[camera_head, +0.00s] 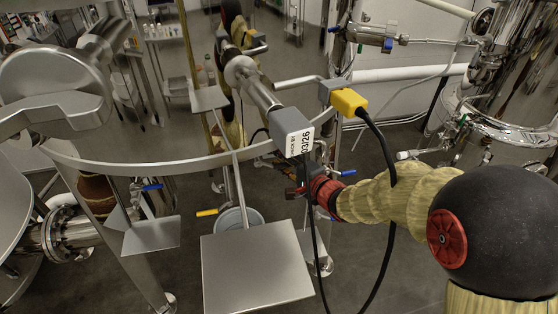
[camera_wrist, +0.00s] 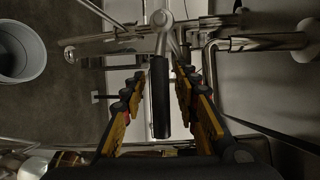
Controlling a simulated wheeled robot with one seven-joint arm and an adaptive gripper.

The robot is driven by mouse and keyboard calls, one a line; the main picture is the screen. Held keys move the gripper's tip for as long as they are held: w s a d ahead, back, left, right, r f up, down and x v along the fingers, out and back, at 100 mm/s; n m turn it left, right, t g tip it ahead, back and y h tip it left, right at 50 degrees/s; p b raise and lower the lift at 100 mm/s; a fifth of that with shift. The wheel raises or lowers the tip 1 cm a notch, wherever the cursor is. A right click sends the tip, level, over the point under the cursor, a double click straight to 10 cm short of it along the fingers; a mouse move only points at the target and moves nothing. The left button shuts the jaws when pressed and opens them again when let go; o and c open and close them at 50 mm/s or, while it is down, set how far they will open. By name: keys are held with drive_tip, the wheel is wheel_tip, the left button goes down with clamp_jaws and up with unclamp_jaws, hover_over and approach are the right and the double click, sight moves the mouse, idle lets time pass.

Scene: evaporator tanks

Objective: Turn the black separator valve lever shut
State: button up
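The black lever (camera_wrist: 160,100) shows in the wrist view, joined at its far end to a metal valve (camera_wrist: 163,32) on a horizontal pipe. My gripper (camera_wrist: 160,78) is open, with its yellow-padded fingers on either side of the lever and a visible gap on each side. The lever lies lengthwise between the fingers, apart from both. In the head view my gripper (camera_head: 308,187) is at the centre, below the grey labelled box. There the black lever is hidden or too small to tell apart from my gripper.
A grey labelled box (camera_head: 291,131), a yellow connector (camera_head: 348,102) and a hanging black cable (camera_head: 388,235) are close to my arm. A curved metal rail (camera_head: 180,163) crosses the view. A flat metal plate (camera_head: 256,270) stands in front. A bucket (camera_wrist: 20,50) is on the floor.

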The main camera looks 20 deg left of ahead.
drive_tip(key=shift+c, duration=1.4)
clamp_jaws()
drive_tip(key=shift+f, duration=0.1)
